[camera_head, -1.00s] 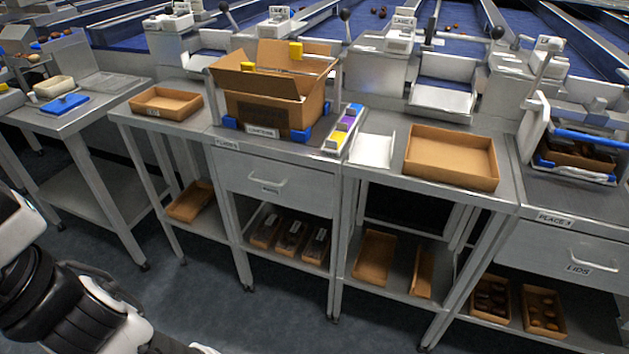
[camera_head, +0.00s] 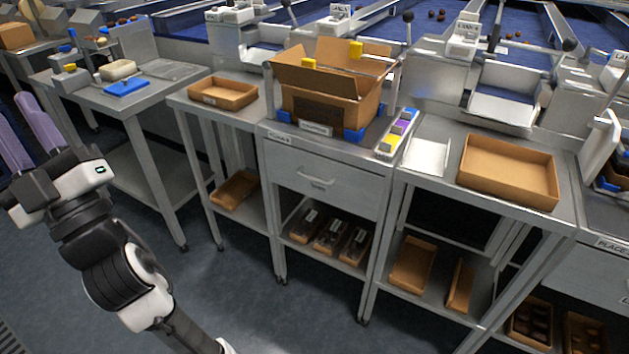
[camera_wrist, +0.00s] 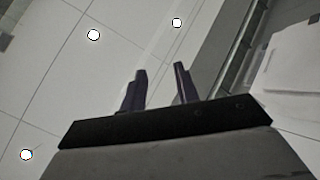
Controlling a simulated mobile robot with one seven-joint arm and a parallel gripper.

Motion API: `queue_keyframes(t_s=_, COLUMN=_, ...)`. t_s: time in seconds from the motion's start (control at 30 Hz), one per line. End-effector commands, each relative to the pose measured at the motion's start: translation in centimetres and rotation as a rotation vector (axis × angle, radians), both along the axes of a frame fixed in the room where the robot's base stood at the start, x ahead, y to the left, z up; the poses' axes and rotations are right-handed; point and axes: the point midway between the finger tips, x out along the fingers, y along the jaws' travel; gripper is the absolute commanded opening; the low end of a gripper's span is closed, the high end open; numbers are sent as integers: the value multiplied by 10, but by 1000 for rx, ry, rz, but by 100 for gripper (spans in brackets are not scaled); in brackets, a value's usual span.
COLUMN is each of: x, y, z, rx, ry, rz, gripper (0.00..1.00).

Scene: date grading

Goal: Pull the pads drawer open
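A grey drawer (camera_head: 345,191) is closed in the middle bench, below the open cardboard box. No drawer can be made out in the wrist view.
An open cardboard box (camera_head: 301,80) stands on the bench above the drawer. Shallow trays (camera_head: 221,93) and (camera_head: 508,169) flank it. Several small boxes sit on the shelf below. Another drawer (camera_head: 590,281) is partly in view at right. The floor (camera_head: 235,290) before the bench is clear.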

Motion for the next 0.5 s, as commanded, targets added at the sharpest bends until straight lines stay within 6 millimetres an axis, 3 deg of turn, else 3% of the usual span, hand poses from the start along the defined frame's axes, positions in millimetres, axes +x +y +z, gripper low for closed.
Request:
queue_keyframes(t_s=0.03, x=50, y=1, z=-33, rx=-119, ry=80, rz=-184, gripper=31)
queue_keyframes(t_s=0.1, x=114, y=-12, z=-83, rx=-295, ry=190, rz=-438, gripper=31)
queue_keyframes(t_s=0.2, x=186, y=-55, z=-162, rx=-556, ry=358, rz=-770, gripper=31)
queue_keyframes(t_s=0.33, x=237, y=-132, z=-255, rx=-877, ry=573, rz=-1118, gripper=31)
queue_keyframes(t_s=0.4, x=246, y=-172, z=-293, rx=-1019, ry=677, rz=-1254, gripper=31)
queue_keyframes(t_s=0.5, x=247, y=-214, z=-329, rx=-1167, ry=790, rz=-1386, gripper=31)
